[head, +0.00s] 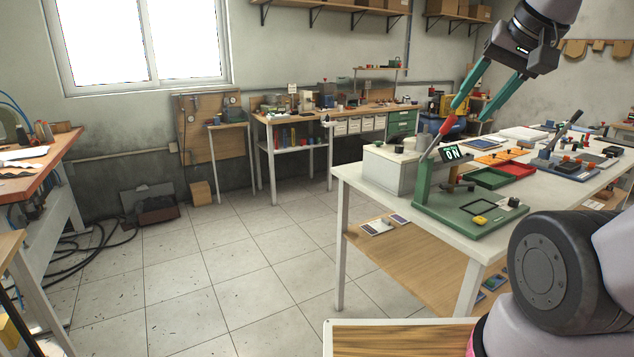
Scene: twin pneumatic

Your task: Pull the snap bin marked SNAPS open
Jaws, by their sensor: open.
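No marking that reads SNAPS is legible, so I cannot tell which bin is the snap bin. A row of small white bins (354,126) with faint label fronts sits under the top of the far bench (291,115), left of a green drawer unit (402,122). My gripper (470,111) is at the upper right, with two teal fingers spread apart and nothing between them. In the picture its fingertips lie just above the red lever handle of a green press (470,210), well right of the white bins. Whether they touch the handle is unclear.
A white worktable (352,178) at the right holds the press, a pale box (389,170), a red tray (515,170) and several tools. Open tiled floor (235,270) lies left of it. An orange-topped bench (45,165) and hoses on the floor (90,245) are at the left.

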